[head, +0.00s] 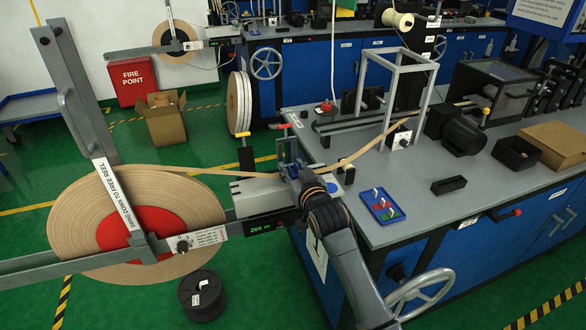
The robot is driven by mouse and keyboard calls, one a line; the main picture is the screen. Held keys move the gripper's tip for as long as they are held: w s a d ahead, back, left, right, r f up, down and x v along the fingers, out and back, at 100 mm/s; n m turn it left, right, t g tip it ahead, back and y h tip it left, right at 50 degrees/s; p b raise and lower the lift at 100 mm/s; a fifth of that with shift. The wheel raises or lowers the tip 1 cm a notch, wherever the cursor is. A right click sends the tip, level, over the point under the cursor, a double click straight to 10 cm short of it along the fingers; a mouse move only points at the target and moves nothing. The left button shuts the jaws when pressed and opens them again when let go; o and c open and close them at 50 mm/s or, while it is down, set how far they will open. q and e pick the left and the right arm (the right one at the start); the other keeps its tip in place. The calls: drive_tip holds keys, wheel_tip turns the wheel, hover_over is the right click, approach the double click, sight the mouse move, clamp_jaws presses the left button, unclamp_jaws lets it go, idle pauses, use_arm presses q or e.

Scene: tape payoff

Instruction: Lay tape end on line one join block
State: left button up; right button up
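My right arm comes in from the bottom, and its dark gripper (292,168) is over the right end of the pale grey join block (262,192). One brown tape (215,171) runs from the big reel (75,225) rightward to the block. Another tape length (368,147) slopes from the bench frame down to the block's right side. Both tape ends near the gripper are hidden. My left gripper is not in view.
A grey hold-down arm (75,95) crosses the reel. The grey bench (440,210) carries a blue tray (381,206), a black motor (465,131) and a metal frame (398,80). A handwheel (418,292) juts out in front. A black spool (202,295) lies on the green floor.

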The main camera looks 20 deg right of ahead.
drive_tip(key=shift+o, duration=0.4)
drive_tip(key=shift+s, duration=0.15)
drive_tip(key=s+r, duration=0.1)
drive_tip(key=s, duration=1)
drive_tip(key=shift+s+d+r, duration=0.2)
drive_tip(key=shift+s+r, duration=0.1)
drive_tip(key=shift+r, duration=0.1)
